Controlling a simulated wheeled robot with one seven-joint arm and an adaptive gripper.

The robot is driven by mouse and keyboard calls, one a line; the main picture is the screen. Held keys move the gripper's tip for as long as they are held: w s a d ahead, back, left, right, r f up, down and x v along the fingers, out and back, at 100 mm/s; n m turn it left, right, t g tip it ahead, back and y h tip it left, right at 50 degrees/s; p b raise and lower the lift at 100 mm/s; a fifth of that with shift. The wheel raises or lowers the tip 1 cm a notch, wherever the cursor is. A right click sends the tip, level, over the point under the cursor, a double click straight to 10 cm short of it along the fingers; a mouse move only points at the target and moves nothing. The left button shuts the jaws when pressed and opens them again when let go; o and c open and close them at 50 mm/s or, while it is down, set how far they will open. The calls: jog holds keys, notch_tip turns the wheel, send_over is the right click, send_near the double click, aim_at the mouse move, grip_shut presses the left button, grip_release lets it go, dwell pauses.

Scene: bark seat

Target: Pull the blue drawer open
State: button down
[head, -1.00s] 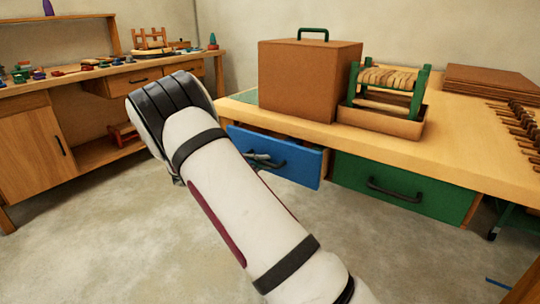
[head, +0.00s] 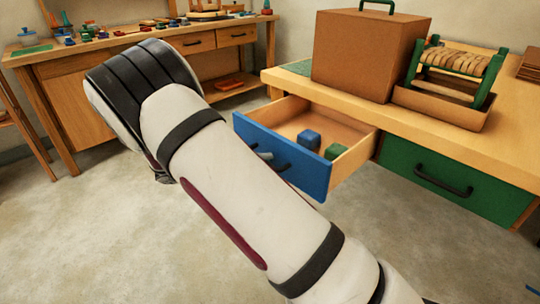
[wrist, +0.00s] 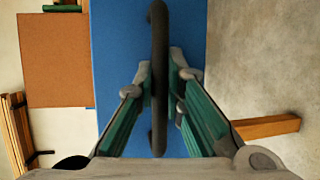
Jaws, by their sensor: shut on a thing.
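The blue drawer (head: 300,165) stands well out from the workbench in the head view, its inside in sight. A blue block (head: 309,139) and a green block (head: 335,151) lie in it. Its dark bar handle (wrist: 159,70) runs up and down the middle of the wrist view in front of the blue face. My gripper (wrist: 160,75) is shut on the handle, one finger on each side.
A green drawer (head: 440,182) beside it is shut. Another wooden bench (head: 120,50) stands at the back left.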

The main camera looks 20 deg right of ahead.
jog(key=shift+a, duration=0.15)
jog(key=c, duration=1.7)
grip_release()
jog(key=shift+o, duration=0.2)
jog(key=a+r, duration=0.2)
jog(key=a, duration=0.9)
jog(key=shift+w+a, duration=0.25)
jog(key=shift+a, duration=0.15)
